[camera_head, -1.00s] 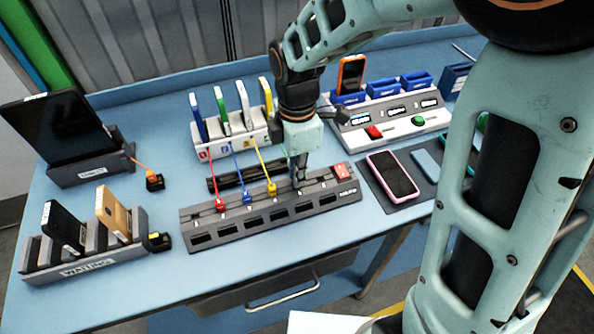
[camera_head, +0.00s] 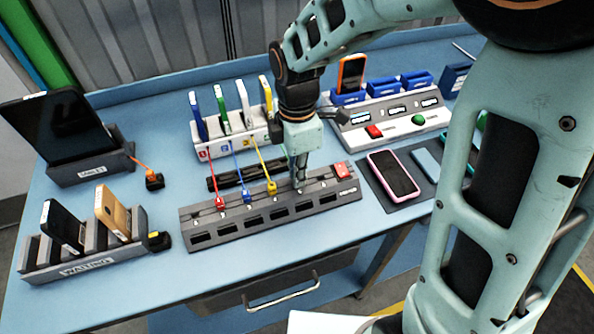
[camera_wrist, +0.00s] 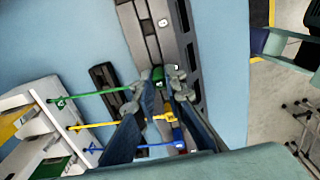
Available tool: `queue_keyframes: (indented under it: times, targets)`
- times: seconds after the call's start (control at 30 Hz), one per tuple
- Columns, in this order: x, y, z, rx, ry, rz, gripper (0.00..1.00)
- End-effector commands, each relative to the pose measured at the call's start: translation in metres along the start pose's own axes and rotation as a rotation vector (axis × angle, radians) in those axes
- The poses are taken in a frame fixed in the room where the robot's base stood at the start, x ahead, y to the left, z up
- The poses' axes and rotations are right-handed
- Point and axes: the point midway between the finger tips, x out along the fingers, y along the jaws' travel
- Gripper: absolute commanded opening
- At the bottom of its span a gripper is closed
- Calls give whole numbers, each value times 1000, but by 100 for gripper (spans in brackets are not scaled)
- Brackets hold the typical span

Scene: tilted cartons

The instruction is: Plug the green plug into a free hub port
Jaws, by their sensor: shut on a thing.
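The grey hub (camera_head: 300,208) lies on the blue table with a row of ports along its top. My gripper (camera_head: 299,182) points down at the hub's right part, between the yellow plug (camera_head: 272,188) and the red switch. In the wrist view the fingers (camera_wrist: 160,82) are shut on the green plug (camera_wrist: 157,74), right at the hub's top. A green cable (camera_wrist: 95,94) runs from the plug to the white charger stand. The fingers hide the plug's lower end, so I cannot tell whether it is seated. A red plug (camera_head: 220,203) and a blue plug (camera_head: 247,197) sit in ports further left.
The white stand (camera_head: 232,142) with several upright devices stands behind the hub, its cables crossing a dark bar. A pink phone (camera_head: 393,175) lies right of the hub. The waiting rack (camera_head: 85,262) is at left. The table strip before the hub is clear.

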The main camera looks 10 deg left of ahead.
Motion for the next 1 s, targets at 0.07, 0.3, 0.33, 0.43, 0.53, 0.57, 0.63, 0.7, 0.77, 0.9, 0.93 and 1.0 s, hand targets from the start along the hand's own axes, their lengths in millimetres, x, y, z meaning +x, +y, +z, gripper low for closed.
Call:
queue_keyframes:
  times: [0.07, 0.3, 0.33, 0.43, 0.53, 0.57, 0.63, 0.7, 0.77, 0.9, 0.93, 1.0]
  targets:
    - [2, 0, 0, 0, 0, 0, 0]
    - [5, 0, 0, 0, 0, -1, 0]
    - [5, 0, 0, 0, 0, -1, 0]
    - [6, 0, 0, 0, 0, -1, 0]
    - [8, -1, 0, 0, 0, -2, 0]
    - [8, -1, 0, 0, 0, -2, 0]
    - [9, -1, 0, 0, 0, -2, 0]
    - [10, -1, 0, 0, 0, -2, 0]
    - [11, -1, 0, 0, 0, -2, 0]
    - [11, -1, 0, 0, 0, -2, 0]
    - [11, -1, 0, 0, 0, -2, 0]
    - [10, -1, 0, 0, 0, -2, 0]
